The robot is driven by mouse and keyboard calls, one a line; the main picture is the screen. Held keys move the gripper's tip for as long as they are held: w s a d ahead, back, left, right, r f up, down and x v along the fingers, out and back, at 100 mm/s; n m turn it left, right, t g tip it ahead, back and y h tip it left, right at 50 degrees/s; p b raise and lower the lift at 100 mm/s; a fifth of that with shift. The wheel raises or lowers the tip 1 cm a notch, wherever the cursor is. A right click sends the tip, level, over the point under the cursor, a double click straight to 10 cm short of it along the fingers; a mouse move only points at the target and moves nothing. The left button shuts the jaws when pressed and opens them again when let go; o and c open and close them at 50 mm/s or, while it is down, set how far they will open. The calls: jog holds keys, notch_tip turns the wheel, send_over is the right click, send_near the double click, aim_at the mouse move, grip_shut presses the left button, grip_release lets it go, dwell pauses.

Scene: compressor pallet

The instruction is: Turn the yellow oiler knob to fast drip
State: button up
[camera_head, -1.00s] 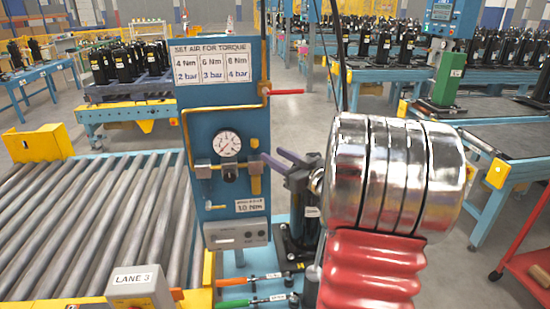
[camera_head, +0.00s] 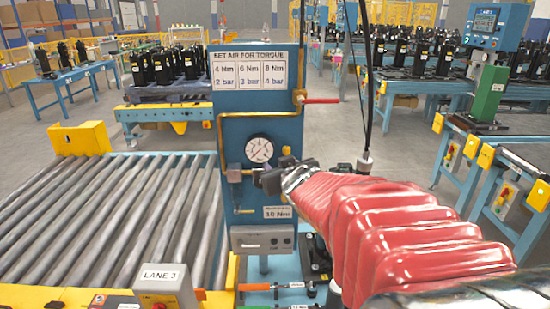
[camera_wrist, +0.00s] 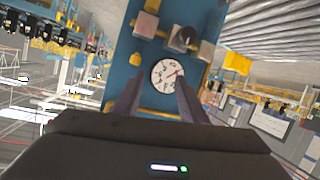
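The yellow oiler knob (camera_head: 286,150) shows small beside the gauge on the blue panel (camera_head: 232,135), above my gripper (camera_head: 268,180). In the wrist view a yellow knob (camera_wrist: 135,58) appears left of the gauge, in a picture turned nearly upside down. My gripper is in front of the fittings below the knob and hides the oiler body there. The wrist view shows its two dark fingers (camera_wrist: 158,84) apart, with nothing between them. The knob's setting marks are too small to read.
The white pressure gauge (camera_head: 259,150) is left of the knob. A red-handled lever (camera_head: 321,101) sticks out from the panel above. A roller conveyor (camera_head: 120,210) fills the left. A cable hangs right of the panel.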

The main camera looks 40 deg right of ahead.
jog(key=s+a+f+n+g+y, duration=0.1)
jog(key=s+a+f+g, duration=0.3)
jog(key=s+a, duration=0.7)
jog(key=s+a+f+n+g+y, duration=0.1)
jog(key=s+a+f+g+y, duration=0.2)
jog(key=s+a, duration=0.8)
jog(key=a+f+y, duration=0.1)
jog(key=a, duration=0.2)
jog(key=shift+a+f+g, duration=0.35)
jog(key=shift+g, duration=0.05)
jog(key=shift+c, duration=0.9)
jog(key=shift+d, duration=0.1)
